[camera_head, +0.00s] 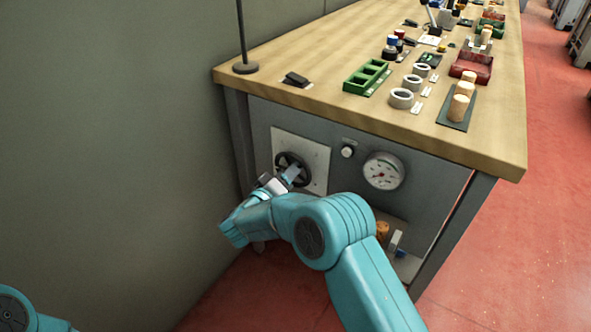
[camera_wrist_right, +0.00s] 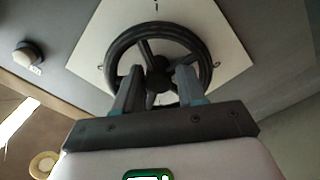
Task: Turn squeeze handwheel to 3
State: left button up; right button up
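The black handwheel (camera_head: 281,160) is mounted on a pale square plate (camera_head: 318,160) on the grey front panel under the bench. In the right wrist view the spoked handwheel (camera_wrist_right: 158,70) faces me, with a round hub in its middle. My right gripper (camera_head: 292,174) is at the wheel, hiding part of it. In the wrist view, the right gripper (camera_wrist_right: 159,80) is open, with its fingers apart on either side of the hub, over the lower half of the wheel. I cannot tell whether they touch it. My left gripper is out of view.
A round dial gauge (camera_head: 382,171) and a small knob (camera_head: 347,151) sit right of the plate. The wooden bench top (camera_head: 330,104) overhangs above. A green tray (camera_head: 367,77) and cork stoppers (camera_head: 459,107) stand on it. A grey wall (camera_head: 110,150) is close on the left.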

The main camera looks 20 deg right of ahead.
jog(key=shift+d, duration=0.1)
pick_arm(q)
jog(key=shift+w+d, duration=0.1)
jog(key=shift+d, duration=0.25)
pick_arm(e)
jog(key=shift+r, duration=0.15)
grip_shut()
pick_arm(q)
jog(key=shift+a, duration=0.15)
pick_arm(e)
jog(key=shift+m, duration=0.3)
